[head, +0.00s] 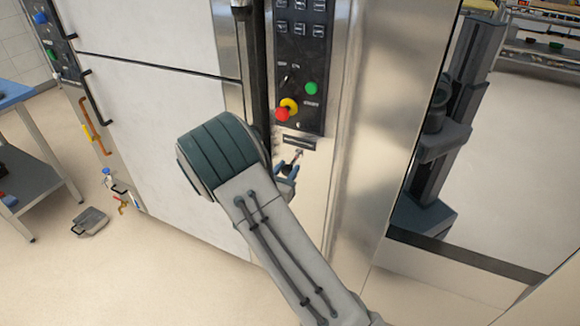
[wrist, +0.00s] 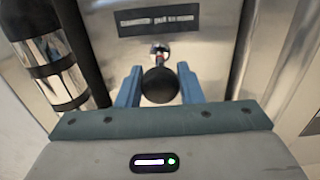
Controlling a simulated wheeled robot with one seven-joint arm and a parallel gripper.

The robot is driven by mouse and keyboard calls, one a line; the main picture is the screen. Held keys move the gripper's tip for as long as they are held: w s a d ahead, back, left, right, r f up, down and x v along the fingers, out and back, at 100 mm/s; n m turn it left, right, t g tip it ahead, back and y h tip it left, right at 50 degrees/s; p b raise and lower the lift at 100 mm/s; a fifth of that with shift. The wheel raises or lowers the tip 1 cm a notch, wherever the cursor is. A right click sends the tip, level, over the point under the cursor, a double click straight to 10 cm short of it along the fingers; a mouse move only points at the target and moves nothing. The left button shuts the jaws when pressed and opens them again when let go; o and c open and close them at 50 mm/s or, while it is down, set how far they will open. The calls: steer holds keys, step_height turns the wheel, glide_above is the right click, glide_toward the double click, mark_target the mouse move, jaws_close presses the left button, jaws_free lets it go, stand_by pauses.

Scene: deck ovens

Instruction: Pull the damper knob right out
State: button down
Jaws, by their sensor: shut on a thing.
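The damper knob (wrist: 160,86) is a black ball on a short metal stem (wrist: 159,53) that runs to the steel panel, below a dark label plate (wrist: 158,20). My gripper (wrist: 160,74) has its blue fingers on either side of the ball and is shut on it. In the head view my gripper (head: 287,170) is at the panel under the control board, with the stem (head: 297,156) showing just beyond the fingers. The knob is mostly hidden there by the fingers and my arm.
Above the knob is a control panel (head: 301,60) with a red and yellow stop button (head: 287,109) and a green button (head: 311,88). A dark vertical bar with a shiny steel section (wrist: 55,70) stands close on the left. Open floor lies at lower left.

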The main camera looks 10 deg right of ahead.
steer(key=shift+s+a+f, duration=0.1)
steer(key=c, duration=1.4)
jaws_free()
steer(key=o, duration=0.4)
steer(key=shift+s+a, duration=0.1)
steer(key=shift+a, duration=0.05)
steer(key=b+v, duration=0.1)
steer(key=v, duration=1.2)
steer(key=shift+s+a, duration=0.2)
steer(key=shift+s, duration=0.15)
